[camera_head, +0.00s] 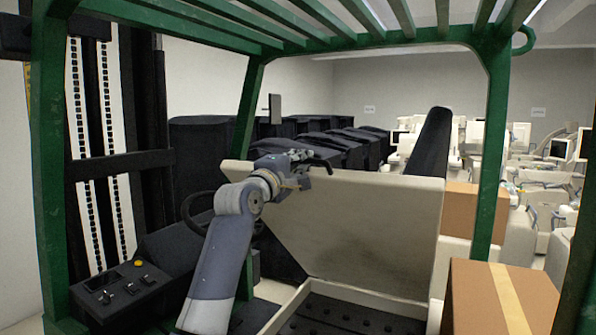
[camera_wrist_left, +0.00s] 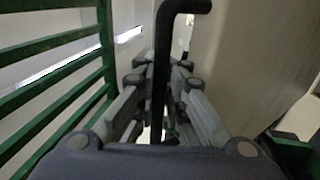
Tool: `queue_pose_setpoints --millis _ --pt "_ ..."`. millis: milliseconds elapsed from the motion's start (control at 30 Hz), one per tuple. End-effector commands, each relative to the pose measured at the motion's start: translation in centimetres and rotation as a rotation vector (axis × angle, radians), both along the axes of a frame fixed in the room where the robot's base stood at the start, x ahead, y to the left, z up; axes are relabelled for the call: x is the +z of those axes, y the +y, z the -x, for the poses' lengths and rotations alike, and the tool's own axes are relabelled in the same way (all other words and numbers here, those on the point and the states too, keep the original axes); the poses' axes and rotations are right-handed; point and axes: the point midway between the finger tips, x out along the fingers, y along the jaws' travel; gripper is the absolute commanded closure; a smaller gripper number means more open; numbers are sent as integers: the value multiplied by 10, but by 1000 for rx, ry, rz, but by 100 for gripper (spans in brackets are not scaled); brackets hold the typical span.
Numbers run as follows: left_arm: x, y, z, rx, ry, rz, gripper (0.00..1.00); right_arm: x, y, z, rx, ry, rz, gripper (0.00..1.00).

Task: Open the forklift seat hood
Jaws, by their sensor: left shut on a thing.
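The forklift seat hood (camera_head: 365,225) is a large beige panel in the middle of the head view. It stands steeply tilted up, with a dark interior showing below it. The black seat (camera_head: 428,145) is behind the panel at its right, and mostly hidden. A black bent handle (camera_wrist_left: 163,65) runs between the fingers of my left gripper (camera_wrist_left: 160,85) in the left wrist view. In the head view my left gripper (camera_head: 300,172) is at the panel's upper left edge, shut on the handle (camera_head: 320,164). My right gripper is not in view.
The green overhead guard and posts (camera_head: 489,150) frame the cab closely. The steering wheel (camera_head: 197,208) and control console (camera_head: 122,290) are at left, near my left arm. Cardboard boxes (camera_head: 475,212) stand at right. Dark covered carts (camera_head: 330,145) are behind.

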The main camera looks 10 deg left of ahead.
Motion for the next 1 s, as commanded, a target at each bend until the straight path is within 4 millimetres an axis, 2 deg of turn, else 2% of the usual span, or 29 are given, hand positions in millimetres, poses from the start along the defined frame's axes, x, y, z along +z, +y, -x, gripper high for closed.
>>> queue_pose_setpoints --millis 433,467,533,1000 --pt "2 0 -1 1 -1 1 100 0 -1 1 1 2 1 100" --pt "2 0 -1 1 -1 1 85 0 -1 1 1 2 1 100" --pt "2 0 -1 1 0 0 70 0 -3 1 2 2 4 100" --pt "-1 0 -2 0 5 -2 69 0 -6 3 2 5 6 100"
